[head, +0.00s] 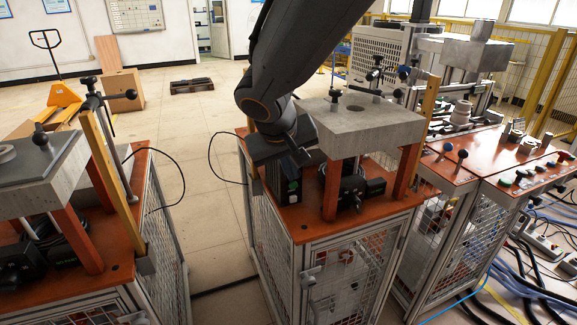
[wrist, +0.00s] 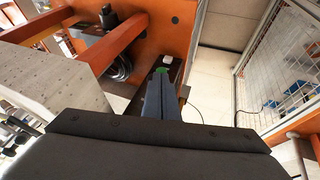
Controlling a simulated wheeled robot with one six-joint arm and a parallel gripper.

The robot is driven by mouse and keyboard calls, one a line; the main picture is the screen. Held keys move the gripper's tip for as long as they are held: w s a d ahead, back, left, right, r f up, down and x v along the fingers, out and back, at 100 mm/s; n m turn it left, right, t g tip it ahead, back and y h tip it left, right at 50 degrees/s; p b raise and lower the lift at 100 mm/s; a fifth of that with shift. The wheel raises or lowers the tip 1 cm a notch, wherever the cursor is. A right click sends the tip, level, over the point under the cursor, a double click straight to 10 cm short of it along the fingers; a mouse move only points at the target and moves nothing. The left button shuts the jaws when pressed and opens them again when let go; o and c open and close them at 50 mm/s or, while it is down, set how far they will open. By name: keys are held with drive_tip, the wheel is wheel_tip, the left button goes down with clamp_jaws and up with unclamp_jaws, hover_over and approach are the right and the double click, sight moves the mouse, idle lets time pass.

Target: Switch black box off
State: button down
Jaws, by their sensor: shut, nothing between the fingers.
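The black box (head: 284,186) stands upright on the orange tabletop of the middle cart, near its left edge. A green button and a small white mark show on its front in the head view. In the wrist view the box (wrist: 176,70) has a green button (wrist: 161,70) and a white part beyond it. My gripper (head: 301,158) is shut and empty, close above the box. In the wrist view the fingertips (wrist: 158,76) are right by the green button and partly cover it. I cannot tell whether they touch it.
A grey block (head: 355,120) on orange posts stands right beside the box, close to my gripper. A black coil-like device (head: 350,190) sits under it. Similar carts stand left and right. Cables hang at the cart's left side; floor is free there.

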drive_tip(key=shift+s+f, duration=0.1)
drive_tip(key=shift+r+p, duration=0.2)
drive_tip(key=shift+p, duration=0.1)
drive_tip(key=shift+r+p, duration=0.4)
drive_tip(key=shift+r, duration=0.2)
drive_tip(key=s+a+r+b, duration=0.1)
drive_tip(key=s+r, duration=0.4)
drive_tip(key=s, duration=0.7)
drive_tip(key=shift+a+r, duration=0.25)
drive_tip(key=shift+a, duration=0.35)
